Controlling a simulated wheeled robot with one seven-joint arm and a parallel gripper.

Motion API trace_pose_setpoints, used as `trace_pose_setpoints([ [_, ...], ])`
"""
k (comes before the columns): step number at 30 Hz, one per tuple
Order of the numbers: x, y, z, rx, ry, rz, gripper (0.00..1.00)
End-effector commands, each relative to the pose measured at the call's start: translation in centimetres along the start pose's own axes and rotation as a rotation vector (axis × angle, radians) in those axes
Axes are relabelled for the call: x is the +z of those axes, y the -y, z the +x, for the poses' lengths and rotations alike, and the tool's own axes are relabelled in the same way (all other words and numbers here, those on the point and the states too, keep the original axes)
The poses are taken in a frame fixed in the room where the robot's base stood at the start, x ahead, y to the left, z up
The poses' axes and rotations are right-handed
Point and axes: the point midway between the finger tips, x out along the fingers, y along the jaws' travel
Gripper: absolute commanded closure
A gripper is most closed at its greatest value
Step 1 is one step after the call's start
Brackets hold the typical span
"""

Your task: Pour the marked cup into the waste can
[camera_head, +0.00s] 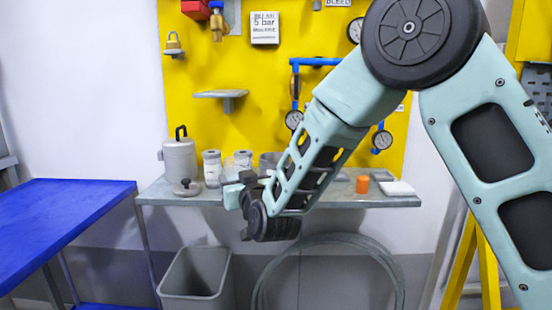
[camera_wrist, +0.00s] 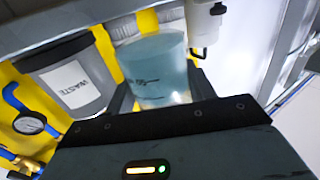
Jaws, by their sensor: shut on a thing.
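My gripper (camera_head: 246,190) is in front of the bench's front edge, left of the middle in the head view. In the wrist view its dark fingers (camera_wrist: 160,92) are shut on a see-through bluish cup (camera_wrist: 156,68) with dark marks on its side. The cup is not clearly made out in the head view.
The bench (camera_head: 385,201) carries a lidded metal pot (camera_head: 180,158), two jars (camera_head: 212,170) and an orange cup (camera_head: 363,184). An open grey bin (camera_head: 192,280) and a coiled hose (camera_head: 398,275) are below. A blue table (camera_head: 60,215) stands left.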

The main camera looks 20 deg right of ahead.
Motion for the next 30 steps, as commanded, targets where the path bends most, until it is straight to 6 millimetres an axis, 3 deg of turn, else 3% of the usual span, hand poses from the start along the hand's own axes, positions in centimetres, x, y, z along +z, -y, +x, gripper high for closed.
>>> trace_pose_setpoints([
  [25, -1.9, -2.0, 0.6, 0.002, 0.108, 0.334, 0.72],
  [30, -5.9, -2.5, 0.8, 0.002, 0.132, 0.414, 0.72],
])
